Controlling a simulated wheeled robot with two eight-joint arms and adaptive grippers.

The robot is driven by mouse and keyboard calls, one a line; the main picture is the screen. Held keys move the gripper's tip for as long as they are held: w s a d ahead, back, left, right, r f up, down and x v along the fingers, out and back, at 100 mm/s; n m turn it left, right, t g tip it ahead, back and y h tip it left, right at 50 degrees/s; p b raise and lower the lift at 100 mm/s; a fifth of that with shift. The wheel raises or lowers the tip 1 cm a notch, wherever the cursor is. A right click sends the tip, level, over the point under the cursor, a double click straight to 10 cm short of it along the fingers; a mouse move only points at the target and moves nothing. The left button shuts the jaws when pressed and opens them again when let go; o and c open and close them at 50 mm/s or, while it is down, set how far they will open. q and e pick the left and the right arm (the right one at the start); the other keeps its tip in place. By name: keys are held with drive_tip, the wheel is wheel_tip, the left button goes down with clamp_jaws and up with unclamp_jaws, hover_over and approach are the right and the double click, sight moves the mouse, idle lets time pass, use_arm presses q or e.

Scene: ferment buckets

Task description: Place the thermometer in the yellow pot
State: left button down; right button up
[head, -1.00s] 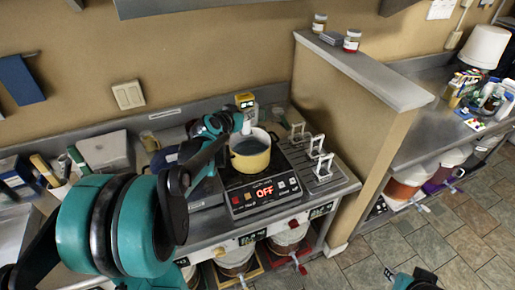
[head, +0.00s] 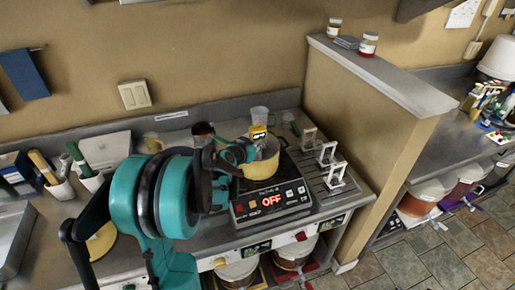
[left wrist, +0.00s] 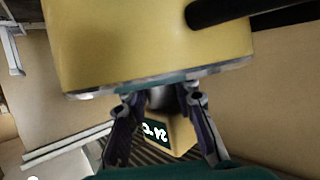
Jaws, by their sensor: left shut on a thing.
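The yellow pot (head: 262,168) stands on the hot plate, whose display reads OFF. My left gripper (head: 246,149) is at the pot's upper left rim, shut on the thermometer (head: 259,132). The thermometer's yellow head shows just above the pot's rim. In the left wrist view the pot (left wrist: 150,45) fills the top, with its metal rim downward. There the thermometer's head and lit display (left wrist: 165,135) sit between the fingers of my left gripper (left wrist: 163,100), just past the rim. The thermometer's lower end is hidden, so I cannot tell how far inside the pot it is.
The hot plate (head: 270,203) sits on the counter, with white-handled taps or stands (head: 334,170) to its right. A clear jug (head: 260,114) stands behind the pot. A partition wall (head: 360,130) rises at the right. Fermenting buckets (head: 293,251) stand below.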

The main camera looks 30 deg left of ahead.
use_arm(q)
drive_tip(key=shift+f, duration=0.75)
drive_tip(key=shift+r, duration=0.1)
drive_tip(key=c, duration=1.2)
unclamp_jaws()
